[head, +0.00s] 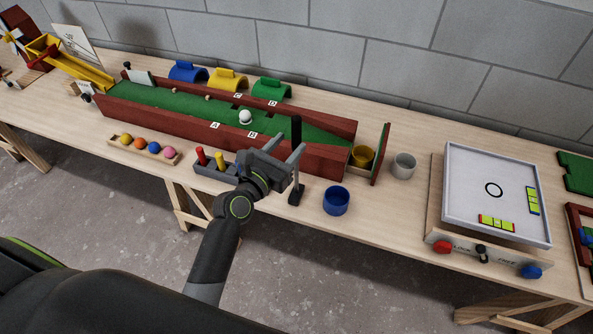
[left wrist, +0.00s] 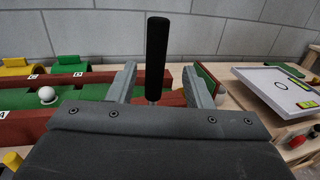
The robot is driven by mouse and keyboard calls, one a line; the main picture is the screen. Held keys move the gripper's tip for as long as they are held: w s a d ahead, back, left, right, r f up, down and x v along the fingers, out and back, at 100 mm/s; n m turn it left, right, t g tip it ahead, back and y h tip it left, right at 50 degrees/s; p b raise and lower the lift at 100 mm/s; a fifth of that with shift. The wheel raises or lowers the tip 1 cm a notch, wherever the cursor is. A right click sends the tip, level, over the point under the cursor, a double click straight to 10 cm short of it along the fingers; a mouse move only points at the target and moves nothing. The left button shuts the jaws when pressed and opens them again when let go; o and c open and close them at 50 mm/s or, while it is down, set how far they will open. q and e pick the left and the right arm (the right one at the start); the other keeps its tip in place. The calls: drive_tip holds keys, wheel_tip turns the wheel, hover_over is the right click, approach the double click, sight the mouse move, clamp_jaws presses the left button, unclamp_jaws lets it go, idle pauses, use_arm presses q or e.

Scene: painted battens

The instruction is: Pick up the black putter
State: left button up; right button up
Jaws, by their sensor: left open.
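The black putter (head: 296,130) stands upright on the table at the front of the mini-golf lane, with its dark head (head: 296,194) low near the blue cup. My left gripper (head: 298,165) is open, with its fingers around the putter's shaft below the grip. In the left wrist view the putter's black grip (left wrist: 158,50) rises between the two open fingers (left wrist: 160,85), apart from both. The lower shaft is hidden there by the gripper body. My right gripper is not in view.
The green lane (head: 190,105) with red walls and a white ball (head: 246,117) lies behind the gripper. A blue cup (head: 336,202) is to its right and a rack with red and yellow pegs (head: 215,172) to its left. A white tray game (head: 495,195) stands farther right.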

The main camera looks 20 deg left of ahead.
sight(294, 136)
use_arm(q)
drive_tip(key=x, duration=0.5)
drive_tip(key=shift+w+a, duration=0.2)
drive_tip(key=shift+a, duration=0.05)
drive_tip(key=shift+r, duration=0.1)
clamp_jaws()
